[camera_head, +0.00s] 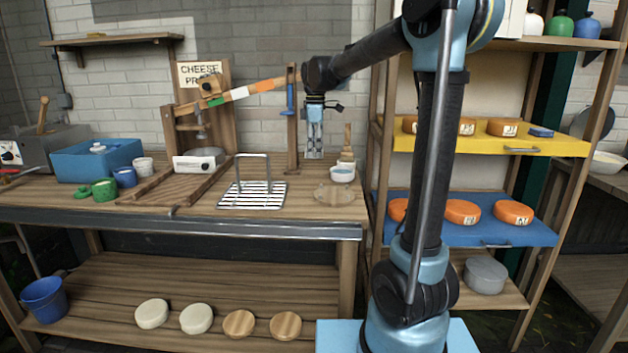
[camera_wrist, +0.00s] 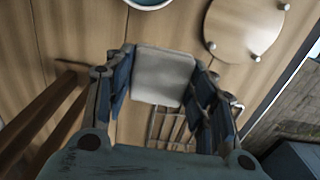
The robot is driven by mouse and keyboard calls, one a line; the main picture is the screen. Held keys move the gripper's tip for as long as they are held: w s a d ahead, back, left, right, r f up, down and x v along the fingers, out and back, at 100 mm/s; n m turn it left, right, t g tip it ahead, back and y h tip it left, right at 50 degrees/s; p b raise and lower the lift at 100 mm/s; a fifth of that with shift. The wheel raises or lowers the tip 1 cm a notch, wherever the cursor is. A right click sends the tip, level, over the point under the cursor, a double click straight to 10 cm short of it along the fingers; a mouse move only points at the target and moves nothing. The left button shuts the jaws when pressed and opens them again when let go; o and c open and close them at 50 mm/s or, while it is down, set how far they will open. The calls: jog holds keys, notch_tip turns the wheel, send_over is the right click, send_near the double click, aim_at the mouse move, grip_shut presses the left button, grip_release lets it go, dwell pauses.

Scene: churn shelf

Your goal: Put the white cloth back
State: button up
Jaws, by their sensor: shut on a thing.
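My gripper (camera_head: 314,152) points down above the back of the wooden worktop (camera_head: 110,211), between the upright post and the small white bowl (camera_head: 342,173). In the wrist view, my gripper (camera_wrist: 161,68) is shut on the white cloth (camera_wrist: 162,78), which shows as a pale grey-white square between the two fingers. In the head view the cloth (camera_head: 314,144) is a small pale patch between the fingers. Its lower edge looks clear of the worktop, though the gap is hard to judge.
A wire rack (camera_head: 252,197) stands left of my gripper, with a round wooden board (camera_head: 335,194) to the right. The cheese press (camera_head: 199,130) and its long striped lever (camera_head: 252,89) are close on the left. Shelves with orange cheeses (camera_head: 463,212) stand at the right.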

send_over(315, 182)
notch_tip(315, 182, down, 4)
jog(key=shift+f, duration=2.7)
jog(key=o, duration=1.3)
jog(key=shift+f, duration=0.1)
notch_tip(315, 182, up, 12)
jog(key=shift+r, duration=0.15)
jog(key=shift+s, duration=0.15)
